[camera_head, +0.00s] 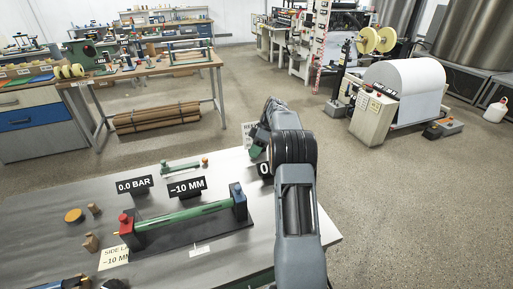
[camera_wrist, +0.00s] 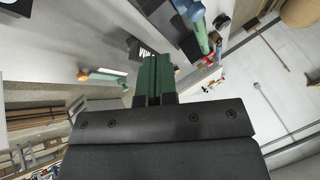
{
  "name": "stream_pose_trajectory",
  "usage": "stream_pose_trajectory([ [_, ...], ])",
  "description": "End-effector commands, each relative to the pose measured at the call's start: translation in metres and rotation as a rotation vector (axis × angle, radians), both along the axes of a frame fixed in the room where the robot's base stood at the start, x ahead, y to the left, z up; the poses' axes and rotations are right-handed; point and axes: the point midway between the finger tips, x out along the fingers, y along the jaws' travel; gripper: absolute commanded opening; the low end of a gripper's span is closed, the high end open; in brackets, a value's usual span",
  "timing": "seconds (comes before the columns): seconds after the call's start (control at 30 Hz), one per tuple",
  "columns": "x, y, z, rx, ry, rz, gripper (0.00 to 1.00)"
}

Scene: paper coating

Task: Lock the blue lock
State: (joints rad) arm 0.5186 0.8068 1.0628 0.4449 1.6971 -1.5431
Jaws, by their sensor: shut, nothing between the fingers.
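The blue lock (camera_head: 238,199) is a blue block at the right end of a green bar (camera_head: 185,220) on a dark base plate on the grey table. A red block (camera_head: 127,225) sits at the bar's left end. In the wrist view, a blue part (camera_wrist: 196,12) shows at the top, on the end of a green bar. My gripper (camera_head: 256,150) is above the table's back right, apart from the blue lock and farther back. Its green fingers (camera_wrist: 154,76) are shut together with nothing between them. My arm hides part of the table's right side.
Signs reading "0.0 BAR" (camera_head: 135,185) and "-10 MM" (camera_head: 186,188) stand behind the bar. A smaller green bar with an orange end (camera_head: 204,161) lies farther back. A yellow disc (camera_head: 74,215) and wooden pieces (camera_head: 91,241) lie at left. The front middle tabletop looks mostly clear.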

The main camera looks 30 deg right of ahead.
Motion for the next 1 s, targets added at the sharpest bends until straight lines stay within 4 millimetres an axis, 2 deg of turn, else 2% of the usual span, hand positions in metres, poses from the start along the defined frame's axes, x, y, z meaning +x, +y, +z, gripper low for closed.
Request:
stream_pose_trajectory([
  [0.3, 0.003, -0.011, 0.018, 0.001, 0.001, 0.003, 0.0],
  [0.87, 0.004, -0.011, 0.018, 0.001, 0.001, 0.003, 0.0],
  [1.0, 0.005, -0.011, 0.018, -0.009, 0.025, -0.043, 0.0],
])
